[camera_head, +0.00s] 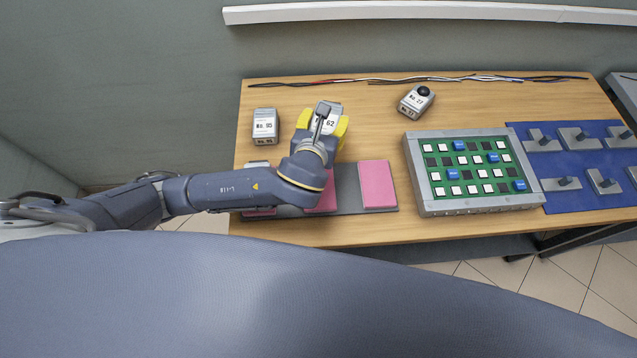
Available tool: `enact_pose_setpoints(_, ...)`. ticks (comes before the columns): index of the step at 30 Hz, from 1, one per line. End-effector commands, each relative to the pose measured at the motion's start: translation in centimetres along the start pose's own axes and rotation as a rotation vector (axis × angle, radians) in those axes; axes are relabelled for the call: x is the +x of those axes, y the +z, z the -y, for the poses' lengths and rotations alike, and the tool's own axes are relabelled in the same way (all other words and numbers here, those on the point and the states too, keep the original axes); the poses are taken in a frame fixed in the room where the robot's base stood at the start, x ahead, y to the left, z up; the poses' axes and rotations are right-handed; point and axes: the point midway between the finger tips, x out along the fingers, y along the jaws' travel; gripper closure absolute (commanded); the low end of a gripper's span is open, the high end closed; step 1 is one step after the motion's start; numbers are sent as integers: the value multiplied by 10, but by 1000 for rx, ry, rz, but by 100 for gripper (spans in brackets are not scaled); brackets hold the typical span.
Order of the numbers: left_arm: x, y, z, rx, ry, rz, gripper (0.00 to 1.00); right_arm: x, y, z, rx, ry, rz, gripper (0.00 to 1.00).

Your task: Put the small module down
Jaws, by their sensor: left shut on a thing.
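My left gripper (322,123), with yellow fingers, is over the left part of the wooden table. It is shut on a small grey module (330,112) with a white label that seems to read 62. The arm's wrist hides part of this module, and I cannot tell whether it touches the table. A second module labelled 95 (265,126) stands to the left, apart from the gripper. A third module with a black knob (416,99) stands to the right. Another module (257,163) is partly hidden behind my left arm. My right gripper is not in view.
A grey strip with pink pads (378,185) lies at the table's front, partly under my arm. A grey-framed green board (470,170) and a blue mat with grey fixtures (580,160) are at the right. Cables (440,78) run along the back edge.

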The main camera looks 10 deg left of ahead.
Motion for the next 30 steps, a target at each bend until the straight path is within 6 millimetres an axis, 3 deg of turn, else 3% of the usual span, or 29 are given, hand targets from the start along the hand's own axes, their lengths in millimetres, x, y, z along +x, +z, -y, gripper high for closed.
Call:
enact_pose_setpoints(1,-12,-14,11,-8,1,-3,89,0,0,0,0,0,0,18)
enact_pose_setpoints(6,-49,-42,32,-38,41,6,89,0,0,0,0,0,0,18)
enact_pose_setpoints(11,-80,-50,39,-76,106,12,89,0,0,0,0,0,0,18)
enact_pose_setpoints(15,-100,-48,34,-107,176,12,89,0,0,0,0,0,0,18)
enact_pose_setpoints(22,-114,-43,18,-134,262,4,89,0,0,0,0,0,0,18)
enact_pose_setpoints(30,-104,-69,15,-135,279,4,89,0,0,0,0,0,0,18)
